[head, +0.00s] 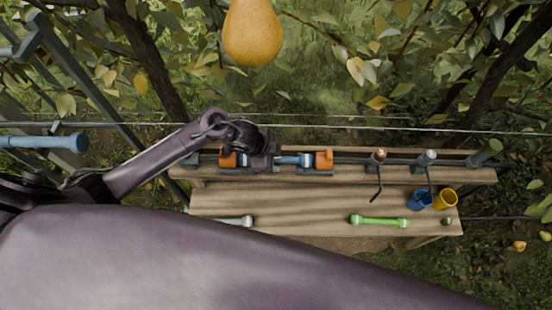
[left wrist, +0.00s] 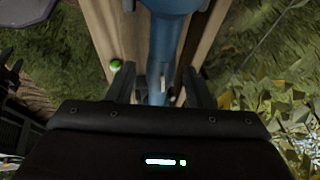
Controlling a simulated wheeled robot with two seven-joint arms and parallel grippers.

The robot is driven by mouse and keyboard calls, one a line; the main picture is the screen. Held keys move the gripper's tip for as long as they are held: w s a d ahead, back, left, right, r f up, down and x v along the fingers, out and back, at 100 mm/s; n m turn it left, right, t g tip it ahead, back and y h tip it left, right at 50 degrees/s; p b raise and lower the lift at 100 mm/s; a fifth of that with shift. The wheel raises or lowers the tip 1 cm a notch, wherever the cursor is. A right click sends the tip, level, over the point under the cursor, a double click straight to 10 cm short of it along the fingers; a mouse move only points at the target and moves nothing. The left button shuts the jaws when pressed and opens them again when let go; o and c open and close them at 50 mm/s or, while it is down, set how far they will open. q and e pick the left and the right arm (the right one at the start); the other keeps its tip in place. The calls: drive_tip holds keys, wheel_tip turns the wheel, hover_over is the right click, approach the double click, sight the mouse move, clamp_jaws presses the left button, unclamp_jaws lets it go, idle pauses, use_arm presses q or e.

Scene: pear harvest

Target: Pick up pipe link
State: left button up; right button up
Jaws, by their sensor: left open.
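Several pipe-like pieces show, and I cannot tell which one is the pipe link. A blue pipe (head: 290,160) lies along the back rail of the bench between two orange clamps; a blue pipe (left wrist: 168,45) also shows large in the left wrist view. A bright green pipe with flared ends (head: 379,221) and a silver pipe (head: 236,221) lie on the bench top. My left gripper (head: 262,160) is over the blue pipe by the left clamp. Its open fingers (left wrist: 160,88) stand on either side of the blue pipe in the wrist view. My right gripper is not in view.
Orange clamps (head: 230,158) (head: 322,160) sit on the rail of the wooden bench (head: 300,202). Upright tools (head: 377,170), a blue cup (head: 419,201) and a yellow cup (head: 445,199) stand at the right. A pear (head: 252,32) hangs above. My arm covers the lower left.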

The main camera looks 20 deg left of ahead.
use_arm(q)
drive_tip(key=shift+f, duration=0.1)
clamp_jaws()
idle(0.4)
